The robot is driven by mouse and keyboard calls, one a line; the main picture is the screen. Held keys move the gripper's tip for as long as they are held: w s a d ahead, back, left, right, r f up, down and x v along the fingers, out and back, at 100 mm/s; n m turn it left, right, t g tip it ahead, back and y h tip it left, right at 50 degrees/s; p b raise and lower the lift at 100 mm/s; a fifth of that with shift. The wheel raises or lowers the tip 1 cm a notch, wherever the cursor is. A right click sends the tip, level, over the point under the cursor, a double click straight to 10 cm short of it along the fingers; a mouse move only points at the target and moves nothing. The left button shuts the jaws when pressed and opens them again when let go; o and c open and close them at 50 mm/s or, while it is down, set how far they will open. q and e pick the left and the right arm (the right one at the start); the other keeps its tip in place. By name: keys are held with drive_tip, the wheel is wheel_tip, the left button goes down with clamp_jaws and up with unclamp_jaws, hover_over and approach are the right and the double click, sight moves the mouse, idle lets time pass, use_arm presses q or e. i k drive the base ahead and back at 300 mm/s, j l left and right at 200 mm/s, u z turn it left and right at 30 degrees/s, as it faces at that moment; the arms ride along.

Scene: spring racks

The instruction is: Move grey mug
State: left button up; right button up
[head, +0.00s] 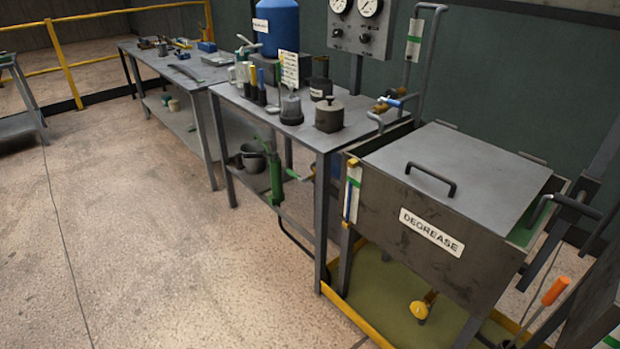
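No plain mug can be made out with certainty. A small grey cup-like vessel (291,109) stands upright on the middle metal bench (352,131). A dark grey round vessel (254,158) sits on that bench's lower shelf, partly behind a green pump-like tool (275,176). A squat dark pot with a knobbed lid (329,115) stands right of the cup-like vessel. Neither of my grippers is in view.
A lidded tank labelled DEGREASE (432,232) stands at the right, inside a yellow-edged tray. A longer bench (190,69) with tools runs back left.

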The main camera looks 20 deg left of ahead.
sight(253, 165)
drive_tip(key=i+j+z, duration=0.1)
drive_tip(key=j, duration=0.35)
drive_tip(key=i+j+z, duration=0.15)
drive_tip(key=j, duration=0.35)
drive_tip(key=i+j+z, duration=0.1)
drive_tip(key=j, duration=0.4)
drive_tip(key=i+j+z, duration=0.15)
drive_tip(key=j, duration=0.35)
drive_tip(key=i+j+z, duration=0.1)
drive_tip(key=j, duration=0.4)
drive_tip(key=i+j+z, duration=0.1)
drive_tip(key=j, duration=0.45)
drive_tip(key=i, duration=0.05)
